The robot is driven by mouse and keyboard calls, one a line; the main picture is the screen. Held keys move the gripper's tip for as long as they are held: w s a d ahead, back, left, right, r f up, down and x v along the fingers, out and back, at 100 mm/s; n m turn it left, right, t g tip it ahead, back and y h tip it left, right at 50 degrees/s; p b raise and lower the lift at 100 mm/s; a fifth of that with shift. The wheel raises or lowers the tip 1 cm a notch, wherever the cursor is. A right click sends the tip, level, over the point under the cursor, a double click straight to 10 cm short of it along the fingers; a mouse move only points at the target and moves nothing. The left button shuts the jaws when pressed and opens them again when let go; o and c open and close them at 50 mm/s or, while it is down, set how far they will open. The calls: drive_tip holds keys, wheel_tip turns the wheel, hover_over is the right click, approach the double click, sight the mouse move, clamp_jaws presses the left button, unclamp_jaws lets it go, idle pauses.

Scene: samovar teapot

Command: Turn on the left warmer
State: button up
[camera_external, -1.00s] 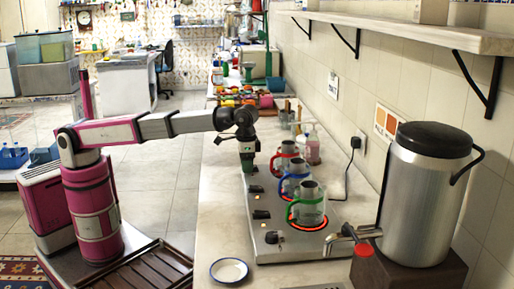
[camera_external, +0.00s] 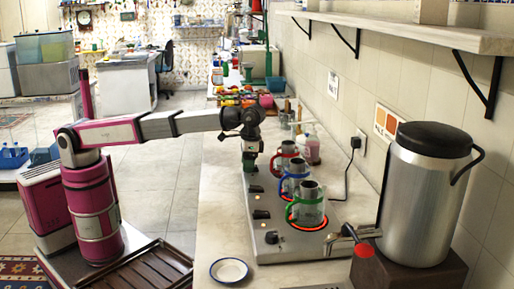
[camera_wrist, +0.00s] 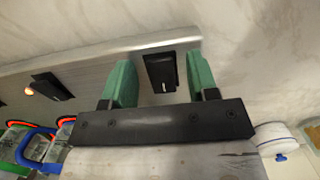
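The warmer panel (camera_external: 262,248) is a grey metal strip on the counter with several dark knobs along its near-left edge. My gripper (camera_external: 249,165) is over its far end, pointing down. In the wrist view my gripper (camera_wrist: 160,82) has two green fingers spread apart, with a dark knob (camera_wrist: 161,73) between them. Gaps show on both sides of the knob. Another knob (camera_wrist: 46,85) lies to the left beside a lit orange lamp (camera_wrist: 28,91). Metal pots with red (camera_external: 285,160), blue (camera_external: 294,180) and green (camera_external: 308,206) handles stand on the panel. A red ring glows under the green-handled pot.
A large metal urn (camera_external: 425,190) with a black lid stands at the right. A white dish (camera_external: 229,270) lies on the near counter. A shelf (camera_external: 400,25) runs along the wall above. Bottles (camera_external: 312,150) stand behind the far pots. The counter left of the panel is clear.

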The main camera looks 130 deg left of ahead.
idle(0.3)
drive_tip(key=shift+s+d+f+t+y, duration=0.1)
drive_tip(key=shift+s+d+t+y, duration=0.1)
drive_tip(key=shift+t+y, duration=0.2)
drive_tip(key=shift+w+a+r, duration=0.1)
drive_tip(key=shift+w+r, duration=0.05)
drive_tip(key=shift+r, duration=0.15)
wheel_tip(320, 180, up, 11)
drive_tip(key=d+f+m, duration=0.1)
drive_tip(key=d+f, duration=0.2)
drive_tip(key=d, duration=0.4)
drive_tip(key=d+f+m, duration=0.1)
drive_tip(key=d+f, duration=0.2)
drive_tip(key=d, duration=0.4)
drive_tip(key=d+f+m, duration=0.1)
drive_tip(key=d+f, duration=0.3)
drive_tip(key=d, duration=0.3)
drive_tip(key=shift+w, duration=0.15)
drive_tip(key=s+d+f+m, duration=0.2)
drive_tip(key=s+d+f, duration=0.1)
drive_tip(key=d+f, duration=0.6)
drive_tip(key=shift+s+d, duration=0.35)
